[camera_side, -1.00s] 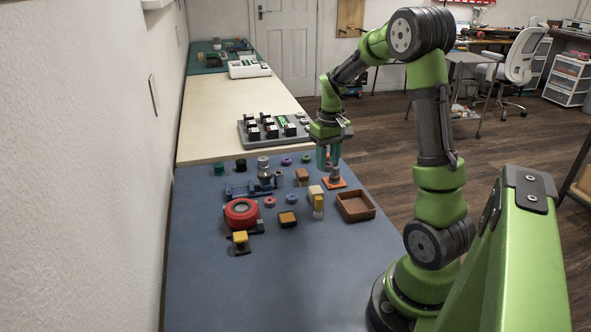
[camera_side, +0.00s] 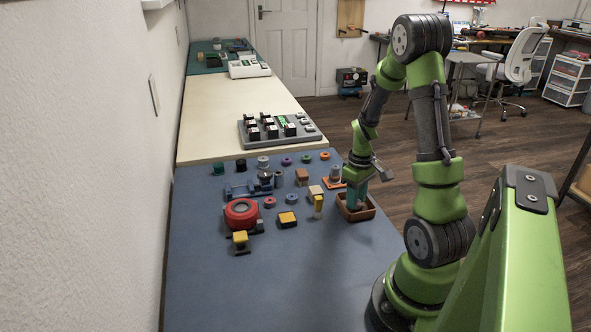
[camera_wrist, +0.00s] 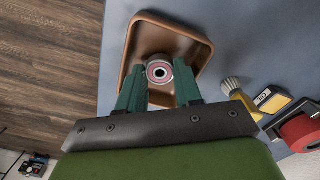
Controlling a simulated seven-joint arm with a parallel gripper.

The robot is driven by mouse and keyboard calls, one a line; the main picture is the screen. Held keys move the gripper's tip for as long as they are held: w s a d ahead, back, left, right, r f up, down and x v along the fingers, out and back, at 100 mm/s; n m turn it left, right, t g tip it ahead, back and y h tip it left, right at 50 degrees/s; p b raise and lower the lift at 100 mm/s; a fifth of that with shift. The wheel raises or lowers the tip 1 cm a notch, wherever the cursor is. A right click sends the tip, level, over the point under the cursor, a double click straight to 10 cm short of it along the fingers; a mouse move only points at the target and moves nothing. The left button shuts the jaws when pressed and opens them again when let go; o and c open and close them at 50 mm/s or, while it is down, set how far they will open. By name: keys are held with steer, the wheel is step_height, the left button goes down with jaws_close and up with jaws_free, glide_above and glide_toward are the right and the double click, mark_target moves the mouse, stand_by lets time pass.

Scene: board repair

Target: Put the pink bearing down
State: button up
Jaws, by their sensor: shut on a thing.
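In the wrist view the pink bearing (camera_wrist: 159,72), a metal ring with a pink centre, sits between the teal fingertips of my gripper (camera_wrist: 160,80). My gripper is shut on it. Behind it lies the brown tray (camera_wrist: 143,30), and the bearing appears over the tray's floor. In the side view my gripper (camera_side: 356,203) points down over the brown tray (camera_side: 359,218), with its fingertips at or within the rim. The fingers mostly hide the bearing there. I cannot tell whether the bearing touches the tray floor.
A yellow-handled brush (camera_side: 318,205) and a black-and-yellow block (camera_side: 287,219) stand left of the tray. An orange plate with a grey part (camera_side: 335,174) lies just behind it. A red roll (camera_side: 241,212) is farther left. The blue mat's front (camera_side: 290,285) is clear.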

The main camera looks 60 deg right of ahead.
steer(key=shift+f, duration=0.25)
steer(key=shift+f, duration=0.15)
steer(key=o, duration=0.7)
steer(key=shift+c, duration=0.2)
step_height(320, 180, up, 12)
steer(key=w+a+r+t, duration=0.2)
steer(key=w+a+r, duration=0.15)
steer(key=a, duration=0.35)
steer(key=w+a+r+t, duration=0.2)
steer(key=a+r, duration=0.2)
steer(key=a, duration=0.3)
steer(key=s+a+r+t+y, duration=0.1)
steer(key=s+a+r, duration=0.1)
steer(key=a, duration=0.5)
steer(key=s+a+r+m+t+y, duration=0.1)
steer(key=s+a+r+t, duration=0.1)
steer(key=a, duration=0.5)
steer(key=shift+a, duration=0.4)
